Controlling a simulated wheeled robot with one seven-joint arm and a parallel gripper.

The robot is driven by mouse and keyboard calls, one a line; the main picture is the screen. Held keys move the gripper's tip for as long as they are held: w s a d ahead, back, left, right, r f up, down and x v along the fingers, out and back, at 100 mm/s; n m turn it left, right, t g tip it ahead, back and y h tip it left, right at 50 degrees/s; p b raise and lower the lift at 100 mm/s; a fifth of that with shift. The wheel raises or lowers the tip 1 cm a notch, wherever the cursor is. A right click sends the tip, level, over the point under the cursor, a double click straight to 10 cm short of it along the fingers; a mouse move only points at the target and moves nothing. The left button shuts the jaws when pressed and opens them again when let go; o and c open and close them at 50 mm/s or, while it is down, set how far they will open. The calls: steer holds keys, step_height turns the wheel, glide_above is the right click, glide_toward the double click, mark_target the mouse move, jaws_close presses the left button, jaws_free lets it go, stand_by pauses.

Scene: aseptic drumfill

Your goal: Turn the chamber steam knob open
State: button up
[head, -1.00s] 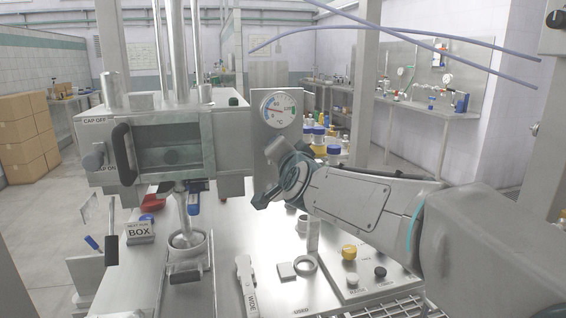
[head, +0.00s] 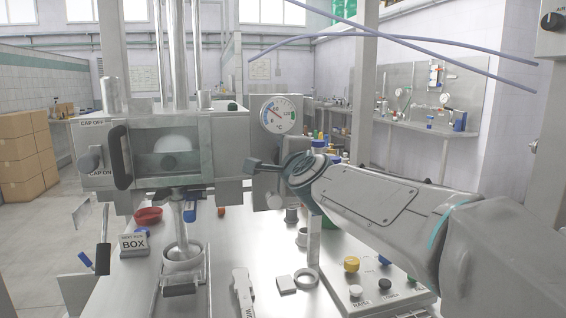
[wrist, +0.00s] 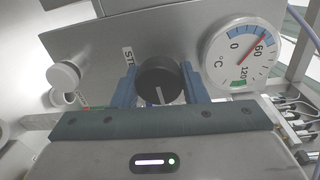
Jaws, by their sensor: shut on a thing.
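In the wrist view the black steam knob (wrist: 160,81) sits on a grey metal plate beside a partly hidden label reading "STE". The pale pointer line on the knob runs almost straight down in that picture. My gripper (wrist: 160,88) is shut on the knob, with one blue finger on each side of it. In the head view my gripper (head: 262,165) is at the plate just below the round dial, and the knob cannot be made out there. The steel chamber (head: 170,155) with its glass window stands left of the gripper.
The temperature dial (head: 277,114) is right above the gripper, and in the wrist view (wrist: 240,52) its red needle is near 60.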

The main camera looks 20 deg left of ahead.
steer(key=shift+f+m, duration=0.1)
steer(key=shift+m, duration=0.3)
steer(key=o, duration=1)
steer(key=shift+c, duration=0.2)
steer(key=shift+d, duration=0.1)
steer(key=f+v, duration=0.1)
steer(key=v, duration=1.2)
steer(key=shift+s+d+r, duration=0.25)
steer(key=shift+s+r, duration=0.05)
steer(key=shift+r, duration=0.2)
steer(key=shift+d, duration=0.1)
